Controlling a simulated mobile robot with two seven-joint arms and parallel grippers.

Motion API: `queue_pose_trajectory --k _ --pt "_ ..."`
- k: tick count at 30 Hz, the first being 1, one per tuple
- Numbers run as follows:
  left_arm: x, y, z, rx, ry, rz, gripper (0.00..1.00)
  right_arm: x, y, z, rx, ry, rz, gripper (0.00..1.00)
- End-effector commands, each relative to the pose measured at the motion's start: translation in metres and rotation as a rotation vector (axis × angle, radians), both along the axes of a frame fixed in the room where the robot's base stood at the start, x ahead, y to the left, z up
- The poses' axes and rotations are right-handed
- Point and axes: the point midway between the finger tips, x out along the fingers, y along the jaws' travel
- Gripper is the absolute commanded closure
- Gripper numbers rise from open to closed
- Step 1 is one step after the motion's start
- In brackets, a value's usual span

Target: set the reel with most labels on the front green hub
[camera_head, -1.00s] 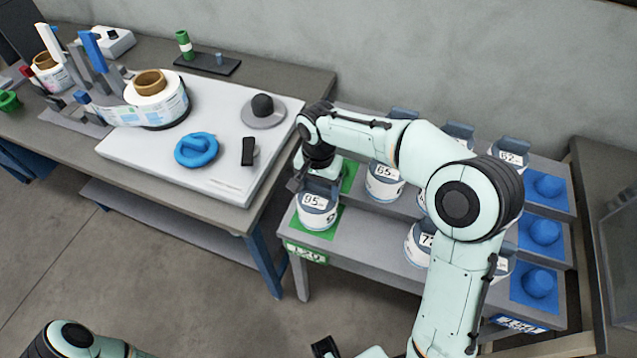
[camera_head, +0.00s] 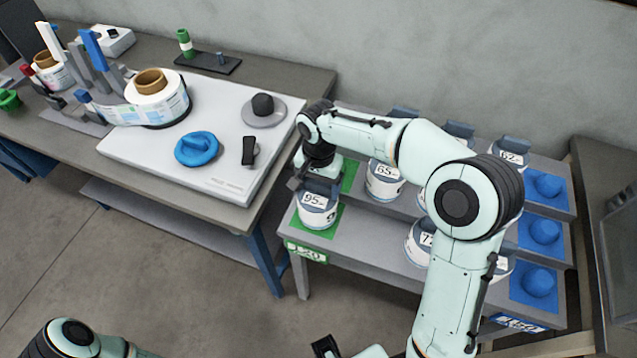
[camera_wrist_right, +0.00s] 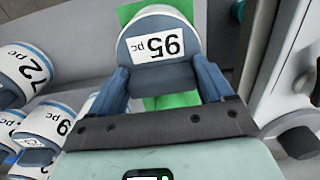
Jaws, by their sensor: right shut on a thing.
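The reel marked 95 pc (camera_head: 317,213) is white with a grey-blue top. It is over a green patch at the front left of the reel stand; I cannot tell whether it still touches the patch. My right gripper (camera_head: 320,180) is shut on its top. In the right wrist view the 95 pc reel (camera_wrist_right: 160,40) sits between the blue-grey fingers. Other reels read 65 (camera_head: 384,182), 72 (camera_head: 420,243) and 62 (camera_head: 511,155). A green post (camera_head: 185,43) stands at the back of the bench. A green part (camera_head: 9,100) is at the far left edge.
The white labeller (camera_head: 225,178) on the bench bears a reel with a brown core (camera_head: 150,88), a blue knob (camera_head: 197,149) and a black knob on a grey disc (camera_head: 262,106). Blue domed pads (camera_head: 540,285) line the stand's right side. My right arm covers part of the stand.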

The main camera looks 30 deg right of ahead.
Motion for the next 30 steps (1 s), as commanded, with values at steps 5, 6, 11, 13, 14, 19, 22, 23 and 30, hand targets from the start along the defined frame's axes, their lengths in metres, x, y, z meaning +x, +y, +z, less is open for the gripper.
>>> queue_pose_trajectory --k 5,6,11,13,14,19,22,23,30 --pt "0.000 0.000 0.001 0.000 0.000 0.000 0.57 0.000 0.000 0.001 0.000 -0.001 0.000 0.75" --pt "0.000 0.000 0.000 0.000 0.000 0.000 0.57 0.000 0.000 0.001 0.000 -0.001 0.000 0.75" --pt "0.000 0.000 -0.001 0.000 0.000 0.000 0.57 0.000 0.000 -0.001 0.001 -0.001 0.000 0.75" --pt "-0.001 0.000 -0.002 0.000 0.001 0.000 0.57 0.000 0.000 -0.002 0.000 0.000 0.000 0.75" --pt "-0.001 0.000 -0.002 0.000 0.001 0.000 0.57 0.000 0.000 -0.003 0.001 -0.001 0.001 0.75" --pt "-0.002 0.000 -0.004 0.000 0.002 0.000 0.57 0.000 0.000 -0.006 0.001 -0.001 0.001 0.75" --pt "-0.003 0.000 -0.006 0.000 0.003 0.000 0.57 0.000 0.000 -0.008 0.001 -0.001 0.001 0.75" --pt "-0.003 0.000 -0.006 0.000 0.003 0.000 0.57 0.000 0.000 -0.009 0.001 -0.001 0.001 0.75" --pt "-0.004 0.000 -0.009 0.000 0.004 0.000 0.57 0.000 0.000 -0.013 0.001 -0.001 0.001 0.16"
